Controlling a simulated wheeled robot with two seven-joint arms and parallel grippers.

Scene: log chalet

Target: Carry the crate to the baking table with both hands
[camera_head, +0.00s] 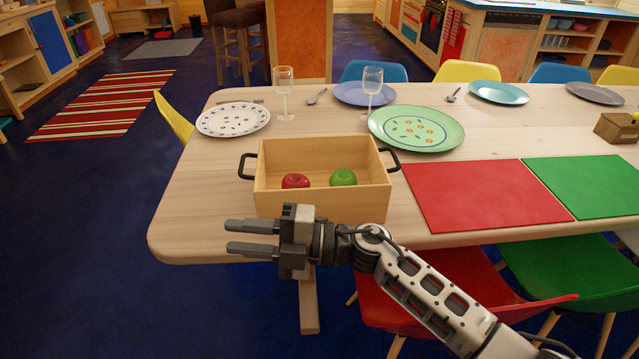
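The wooden crate (323,202) stands upright on the near left part of a pale wooden table (190,205). It has a black handle at each end and holds a red apple (296,181) and a green apple (343,177). My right gripper (226,238) is in front of the crate and the table's near edge, pointing left. Its two fingers are apart with nothing between them. It hides the crate's lower front left corner. My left gripper does not show. I cannot tell which table is the baking table.
A spotted plate (233,119), a green plate (416,129) and two glasses (284,88) stand behind the crate. A red mat (487,195) and a green mat (590,184) lie to its right. Red (440,285) and green chairs (570,270) stand at the near side.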

